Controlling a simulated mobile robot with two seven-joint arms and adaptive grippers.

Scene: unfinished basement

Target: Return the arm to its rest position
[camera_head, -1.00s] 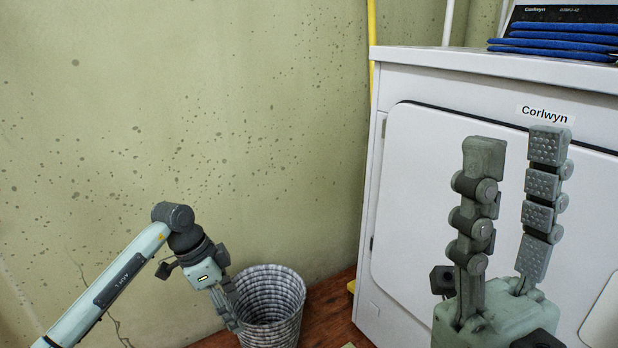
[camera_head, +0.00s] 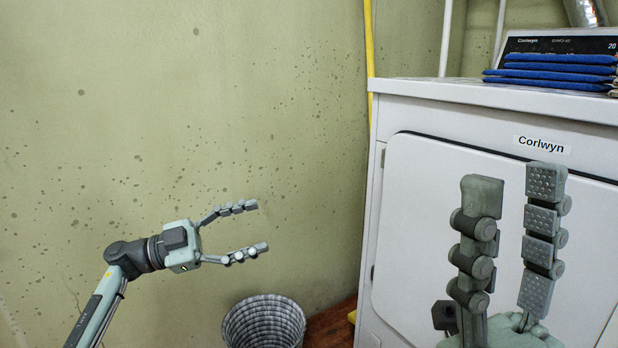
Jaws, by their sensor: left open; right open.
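My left gripper (camera_head: 261,226) is open and empty. It points to the right, above and slightly left of the woven basket, in front of the green wall. My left arm (camera_head: 97,308) comes in from the lower left corner. My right gripper (camera_head: 512,180) is open and empty, with its fingers pointing up in front of the white dryer's door. The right arm below the gripper is out of the picture.
A grey woven basket (camera_head: 264,322) stands on the floor by the wall, cut off by the bottom edge. The white Corlwyn machine (camera_head: 430,185) fills the right side. Folded blue cloths (camera_head: 550,76) lie on top. A yellow pole (camera_head: 369,45) stands beside it.

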